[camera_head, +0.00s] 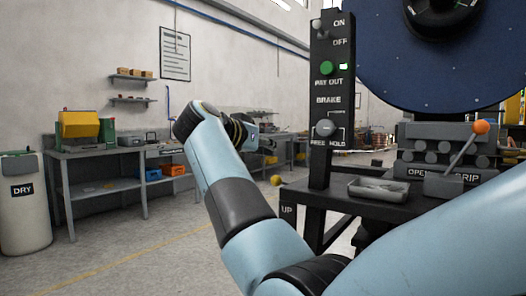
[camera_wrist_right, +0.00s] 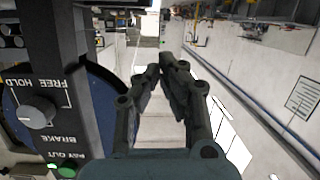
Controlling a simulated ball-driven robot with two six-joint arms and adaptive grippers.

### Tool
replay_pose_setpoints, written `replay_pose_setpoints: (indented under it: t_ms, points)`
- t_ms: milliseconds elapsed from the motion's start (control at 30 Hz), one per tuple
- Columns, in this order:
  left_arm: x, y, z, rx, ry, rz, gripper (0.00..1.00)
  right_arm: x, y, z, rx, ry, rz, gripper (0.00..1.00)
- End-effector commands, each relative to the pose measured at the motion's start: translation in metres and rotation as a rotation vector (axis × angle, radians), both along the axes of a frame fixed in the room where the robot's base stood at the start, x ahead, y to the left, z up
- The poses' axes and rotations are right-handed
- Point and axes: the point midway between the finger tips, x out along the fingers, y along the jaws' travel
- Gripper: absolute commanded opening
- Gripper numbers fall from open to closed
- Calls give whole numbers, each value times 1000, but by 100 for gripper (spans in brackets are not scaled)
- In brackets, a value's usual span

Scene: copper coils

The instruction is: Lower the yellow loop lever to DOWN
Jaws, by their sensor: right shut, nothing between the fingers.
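A small yellow knob (camera_head: 275,180) shows just left of the machine's table, above a label reading UP (camera_head: 287,210). It looks like the end of the yellow loop lever; its shaft cannot be made out. My right gripper (camera_head: 267,144) is above and slightly left of the knob, partly hidden behind my own wrist. In the right wrist view my right gripper (camera_wrist_right: 165,70) has its fingertips together and empty. The yellow lever cannot be made out there. My left gripper is not in view.
A black control post (camera_head: 320,110) stands close right of my right gripper, with a grey BRAKE knob (camera_head: 326,128). Further right are a blue reel (camera_head: 440,75), a metal tray (camera_head: 378,195) and an orange-knobbed lever (camera_head: 481,127). A workbench (camera_head: 100,153) stands behind at left.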

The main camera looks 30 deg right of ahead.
Motion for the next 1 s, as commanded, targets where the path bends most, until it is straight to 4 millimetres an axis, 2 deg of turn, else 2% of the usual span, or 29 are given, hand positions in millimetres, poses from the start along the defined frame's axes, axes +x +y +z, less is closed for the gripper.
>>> replay_pose_setpoints:
  t_ms: [100,300,400,600,1000]
  points:
    - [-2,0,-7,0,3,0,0,11,-25,-8,-5,0,-3,0]
    - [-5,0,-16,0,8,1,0,26,-58,-20,-1,2,-2,0]
    - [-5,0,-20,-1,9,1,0,19,-46,-36,2,3,1,0]
    - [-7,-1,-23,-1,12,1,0,14,-38,-48,1,1,1,0]
    - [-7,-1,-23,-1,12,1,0,13,-37,-49,-1,0,0,0]
